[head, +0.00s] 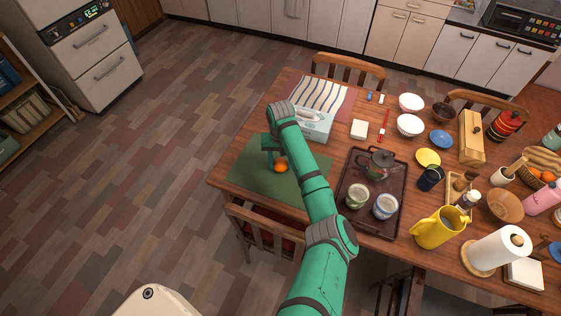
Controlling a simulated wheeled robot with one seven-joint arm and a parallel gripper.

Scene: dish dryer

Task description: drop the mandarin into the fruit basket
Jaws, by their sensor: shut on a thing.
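The mandarin (281,167) is a small orange ball at the left end of the table, over the dark green mat (247,178). My gripper (277,161) points down at it and is shut on it. The fingertips are small and partly hidden by my arm; I cannot tell whether the mandarin touches the mat or hangs just above it. The fruit basket (537,177) is brown and stands at the far right edge of the view, with orange fruit in it. It is partly cut off by the picture edge.
Between them stand a dark tray (398,215) with a teapot (378,163) and cups, a yellow pitcher (440,227), bowls, a wooden block (471,138), a red-and-black stacked container (505,125) and a paper towel roll (497,249).

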